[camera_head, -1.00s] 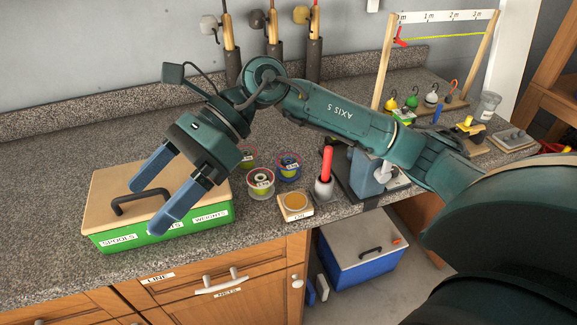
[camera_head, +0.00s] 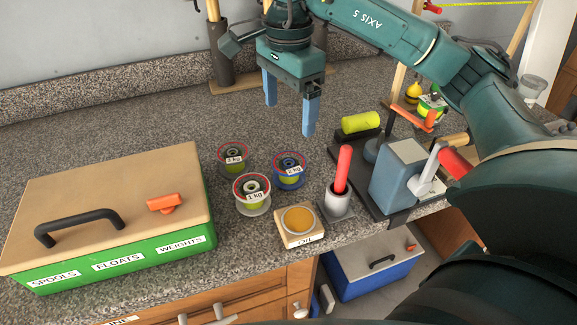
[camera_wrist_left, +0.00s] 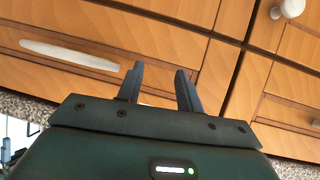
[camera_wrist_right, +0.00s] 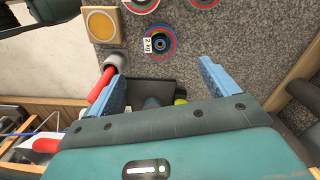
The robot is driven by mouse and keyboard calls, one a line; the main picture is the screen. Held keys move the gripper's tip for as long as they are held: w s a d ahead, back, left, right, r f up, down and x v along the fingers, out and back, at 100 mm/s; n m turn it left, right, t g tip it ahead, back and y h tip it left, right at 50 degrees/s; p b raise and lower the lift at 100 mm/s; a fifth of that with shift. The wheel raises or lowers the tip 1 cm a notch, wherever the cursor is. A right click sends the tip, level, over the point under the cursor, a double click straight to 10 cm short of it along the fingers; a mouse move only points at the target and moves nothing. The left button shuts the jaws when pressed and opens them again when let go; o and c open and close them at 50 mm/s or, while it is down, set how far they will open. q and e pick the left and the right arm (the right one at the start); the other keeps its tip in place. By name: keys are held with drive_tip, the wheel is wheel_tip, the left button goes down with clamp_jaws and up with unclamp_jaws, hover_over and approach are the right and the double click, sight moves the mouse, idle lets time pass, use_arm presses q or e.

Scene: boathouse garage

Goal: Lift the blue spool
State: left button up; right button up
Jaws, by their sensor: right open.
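The blue spool (camera_head: 290,171), with a red ring on top and a "2 kg" tag, stands upright on the granite counter among two other spools. My right gripper (camera_head: 290,119) is open and empty, fingers pointing down, above the counter just behind the blue spool in the head view. In the right wrist view the blue spool (camera_wrist_right: 160,42) lies beyond the open fingertips (camera_wrist_right: 160,72), roughly centred between them. My left gripper (camera_wrist_left: 160,70) shows in the left wrist view, its fingers apart with nothing between them, facing wooden drawer fronts.
A "1 kg" spool (camera_head: 251,194) and a "3 kg" spool (camera_head: 233,158) stand close beside it. An oil tin (camera_head: 297,221), a red-handled tool in a cup (camera_head: 340,190) and a clamped winder (camera_head: 398,172) are near. A green box (camera_head: 120,255) stands at left.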

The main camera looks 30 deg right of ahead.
hover_over(287, 158)
drive_tip(key=s, duration=0.2)
wheel_tip(287, 158, down, 6)
drive_tip(key=shift+w+a+f+p, duration=0.1)
drive_tip(key=shift+a+f+p, duration=0.1)
drive_tip(key=shift+f, duration=0.8)
drive_tip(key=shift+w+a+f+p, duration=0.1)
drive_tip(key=shift+w+f+p, duration=0.1)
drive_tip(key=shift+f, duration=0.8)
drive_tip(key=shift+w+a+f+p, duration=0.1)
drive_tip(key=shift+f+p, duration=0.1)
drive_tip(key=shift+f, duration=0.8)
drive_tip(key=shift+c, duration=0.4)
drive_tip(key=c, duration=1)
